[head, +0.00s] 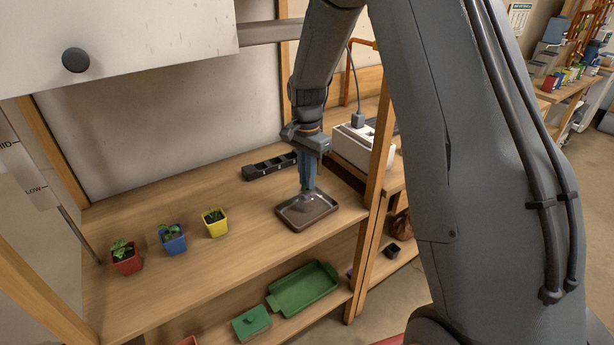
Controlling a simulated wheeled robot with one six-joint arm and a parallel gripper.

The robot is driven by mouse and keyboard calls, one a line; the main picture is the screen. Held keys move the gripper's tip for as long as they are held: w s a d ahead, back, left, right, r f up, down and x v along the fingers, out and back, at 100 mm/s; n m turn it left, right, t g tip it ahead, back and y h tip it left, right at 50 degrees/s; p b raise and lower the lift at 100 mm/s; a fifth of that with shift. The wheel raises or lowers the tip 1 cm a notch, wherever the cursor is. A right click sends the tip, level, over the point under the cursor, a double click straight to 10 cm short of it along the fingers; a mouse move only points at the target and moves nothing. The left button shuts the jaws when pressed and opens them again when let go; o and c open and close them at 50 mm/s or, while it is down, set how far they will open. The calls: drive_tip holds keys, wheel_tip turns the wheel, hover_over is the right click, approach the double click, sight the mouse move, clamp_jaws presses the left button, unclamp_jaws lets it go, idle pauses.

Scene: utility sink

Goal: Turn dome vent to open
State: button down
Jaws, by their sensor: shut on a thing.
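My gripper (307,187) points straight down over a dark brown tray (325,209) on the wooden shelf. Its fingers are shut on a small purplish piece, which I take to be the dome vent. The piece is mostly covered by the fingertips, and its turn position cannot be made out. A faint clear shape shows below the fingertips over the tray; it may be the dome, but its outline is hard to see.
Red (126,262), blue (173,241) and yellow (215,226) plant pots stand left of the tray. A black segmented tray (270,167) lies behind. A white box (361,146) and a wooden post (380,170) are at the right. A green tray (303,290) sits on the lower shelf.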

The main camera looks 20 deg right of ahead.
drive_tip(key=shift+m, duration=0.8)
drive_tip(key=c, duration=1.8)
unclamp_jaws()
drive_tip(key=shift+o, duration=0.2)
drive_tip(key=shift+r, duration=0.1)
wheel_tip(320, 180, up, 8)
drive_tip(key=shift+f+b, duration=0.2)
drive_tip(key=shift+b, duration=0.65)
drive_tip(key=s+f+n, duration=0.1)
drive_tip(key=s+n, duration=0.5)
drive_tip(key=s, duration=0.6)
drive_tip(key=s+f+n+t, duration=0.1)
drive_tip(key=s+f+n, duration=0.1)
drive_tip(key=s+n, duration=0.5)
drive_tip(key=s, duration=0.6)
drive_tip(key=shift+a+f, duration=0.15)
drive_tip(key=shift+f, duration=0.15)
